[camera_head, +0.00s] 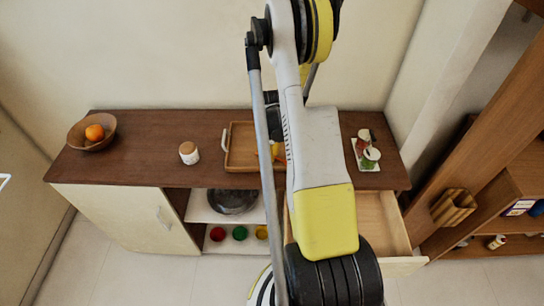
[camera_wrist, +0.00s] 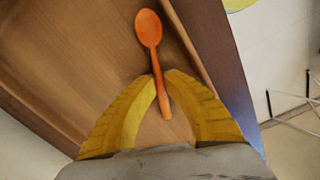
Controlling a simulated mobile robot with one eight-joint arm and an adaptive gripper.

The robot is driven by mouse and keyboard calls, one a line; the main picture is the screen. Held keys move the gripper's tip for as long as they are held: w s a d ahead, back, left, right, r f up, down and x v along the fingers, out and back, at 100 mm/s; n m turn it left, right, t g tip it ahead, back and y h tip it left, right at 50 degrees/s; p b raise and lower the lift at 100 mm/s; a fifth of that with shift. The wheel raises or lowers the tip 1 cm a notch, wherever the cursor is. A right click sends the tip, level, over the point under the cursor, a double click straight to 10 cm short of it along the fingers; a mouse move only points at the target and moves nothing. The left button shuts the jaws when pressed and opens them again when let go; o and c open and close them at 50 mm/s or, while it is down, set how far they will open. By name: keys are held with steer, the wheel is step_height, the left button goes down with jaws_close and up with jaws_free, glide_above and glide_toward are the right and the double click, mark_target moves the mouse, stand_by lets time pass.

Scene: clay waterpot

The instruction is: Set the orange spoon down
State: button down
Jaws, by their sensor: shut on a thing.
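The orange spoon (camera_wrist: 149,30) is in my gripper (camera_wrist: 160,76). The yellow fingertips are closed on its handle, and the bowl points away from my wrist, towards the top of the wrist view. Below the spoon is a wooden surface with a raised rim, which looks like the tray (camera_head: 240,165) on the counter. Whether the spoon touches that surface I cannot tell. In the head view my arm hides most of my gripper, with only a bit of yellow and orange showing over the tray's right part.
The brown counter (camera_head: 150,130) also holds a bowl (camera_head: 76,138) with an orange fruit (camera_head: 95,132), a white jar (camera_head: 189,153) and a small tray of items (camera_head: 361,163). An open drawer (camera_head: 377,215) juts out at the right.

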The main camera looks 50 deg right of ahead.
steer(key=shift+r, duration=0.1)
steer(key=c, duration=1.5)
jaws_free()
